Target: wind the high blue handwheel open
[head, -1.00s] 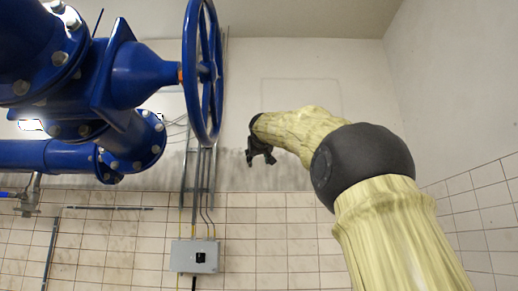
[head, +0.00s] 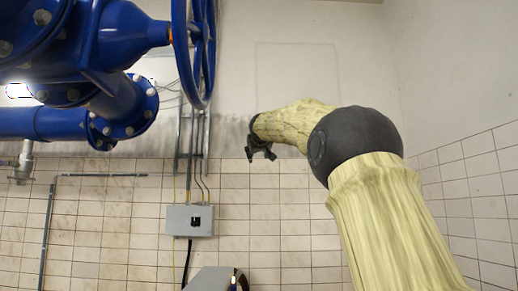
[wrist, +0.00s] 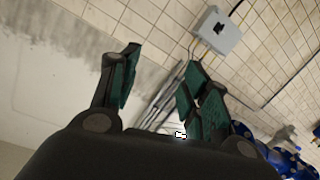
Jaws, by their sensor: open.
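The high blue handwheel (head: 207,50) shows nearly edge-on at the top of the head view, its upper part cut off by the frame. It is mounted on the blue valve body (head: 122,35) to its left. My gripper (head: 262,156) is to the right of the wheel and below it in the head view, apart from it. In the wrist view my gripper (wrist: 160,88) has its fingers spread, with nothing between them. The handwheel cannot be made out in the wrist view.
Blue pipes and flanges (head: 125,108) fill the upper left. A grey electrical box (head: 190,220) with conduits is on the tiled wall, and also shows in the wrist view (wrist: 217,30). A grey rounded object (head: 215,279) stands at the bottom. The wall at right is bare.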

